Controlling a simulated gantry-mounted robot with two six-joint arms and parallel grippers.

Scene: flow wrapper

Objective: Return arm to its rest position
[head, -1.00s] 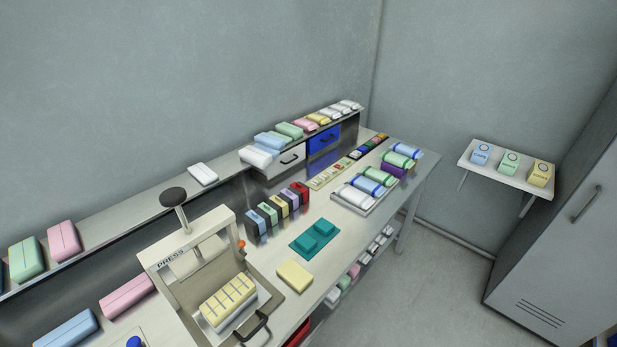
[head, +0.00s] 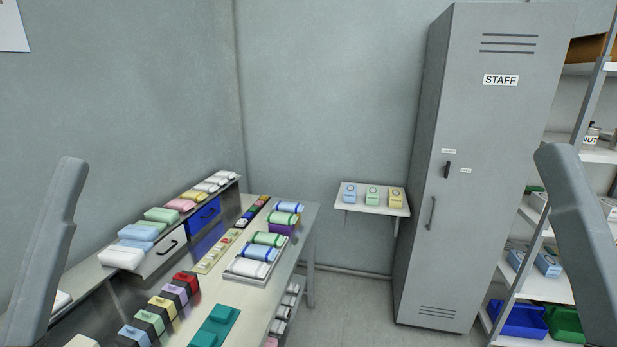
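Two grey arm links of mine stand in the head view, one at the left edge and one at the right edge. Both rise from the bottom of the picture. Neither gripper shows, so I cannot see whether they are open or hold anything. The workbench (head: 284,262) is at the lower left, below and between my arms.
The bench carries rolls on a tray (head: 235,273), coloured boxes (head: 174,296) and a teal block (head: 216,325). A wall shelf (head: 371,207) holds three small boxes. A grey STAFF locker (head: 460,180) stands right of it, then a storage rack (head: 590,154). Floor between bench and locker is clear.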

